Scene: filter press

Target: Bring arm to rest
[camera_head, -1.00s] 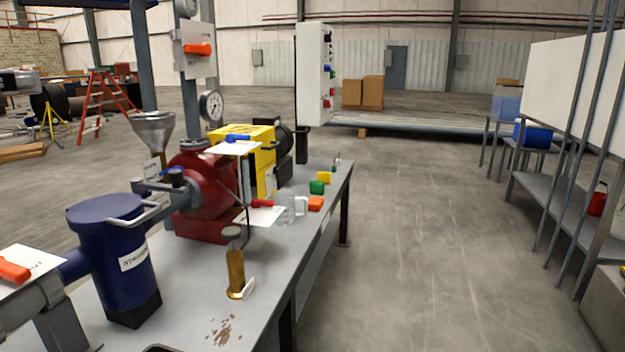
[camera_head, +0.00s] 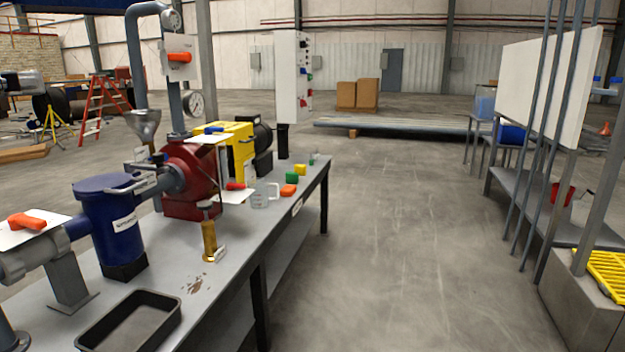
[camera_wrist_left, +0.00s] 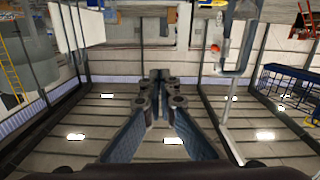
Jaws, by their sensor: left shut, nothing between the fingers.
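My left gripper (camera_wrist_left: 160,78) shows in the left wrist view with its fingers together and nothing between them. It points into open space, and the hall appears upside down there, with roof beams and lamps low in the picture. No gripper can be made out in the head view. The right gripper is in neither view. In the head view the workbench (camera_head: 236,272) carries a blue strainer (camera_head: 110,225), a red pump (camera_head: 190,178) and a yellow motor unit (camera_head: 237,150).
A black tray (camera_head: 172,322) lies at the bench's near end. A brass cylinder (camera_head: 208,240) stands beside brown crumbs. The aisle floor (camera_head: 400,240) is clear. Grey shelving (camera_head: 535,205) and a yellow grate (camera_head: 608,272) are right.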

